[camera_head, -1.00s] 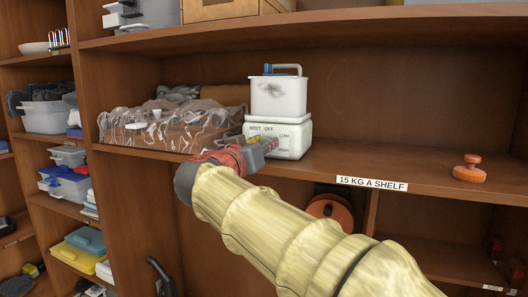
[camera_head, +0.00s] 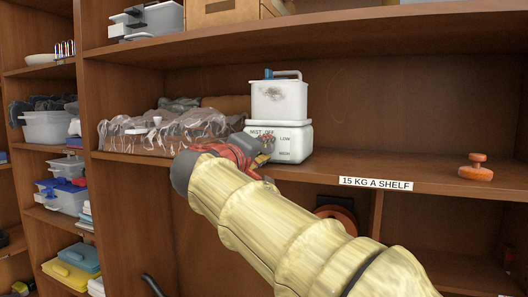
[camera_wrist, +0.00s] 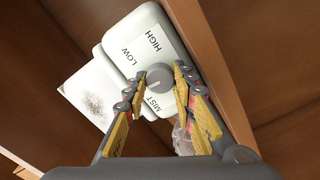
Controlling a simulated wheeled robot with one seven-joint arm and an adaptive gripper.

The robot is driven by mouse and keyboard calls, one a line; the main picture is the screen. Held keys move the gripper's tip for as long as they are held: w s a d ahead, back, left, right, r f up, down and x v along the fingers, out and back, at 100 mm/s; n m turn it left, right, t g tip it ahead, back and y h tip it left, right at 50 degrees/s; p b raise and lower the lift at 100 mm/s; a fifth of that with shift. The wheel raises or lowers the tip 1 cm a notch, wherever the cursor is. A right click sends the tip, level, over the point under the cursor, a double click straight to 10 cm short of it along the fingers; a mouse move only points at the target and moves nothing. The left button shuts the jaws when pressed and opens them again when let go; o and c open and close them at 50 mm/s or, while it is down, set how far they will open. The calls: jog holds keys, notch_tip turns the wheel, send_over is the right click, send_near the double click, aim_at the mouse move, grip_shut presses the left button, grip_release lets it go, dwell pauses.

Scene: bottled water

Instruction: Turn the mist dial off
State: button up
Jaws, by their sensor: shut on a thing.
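The mist humidifier (camera_head: 293,130) is a white box with a white tank (camera_head: 279,98) on top, standing on the middle shelf. Its front carries the labels MIST, OFF, LOW and HIGH in the head view. The round grey mist dial (camera_wrist: 159,77) shows in the wrist view between my fingertips, with a light pointer mark on its face. My gripper (camera_wrist: 161,80) is shut on the dial, with one yellow-padded finger on each side. In the wrist view LOW, HIGH and MIST are readable, while OFF is not. In the head view my gripper (camera_head: 266,148) hides the dial.
A clear plastic-wrapped bundle (camera_head: 150,135) lies on the shelf left of the humidifier. An orange knob-shaped object (camera_head: 475,168) stands far right. The shelf edge with the label 15 KG A SHELF (camera_head: 376,183) runs below. The shelf between is clear.

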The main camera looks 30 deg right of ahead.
jog(key=shift+n, duration=0.5)
jog(key=o, duration=1.2)
jog(key=shift+c, duration=0.2)
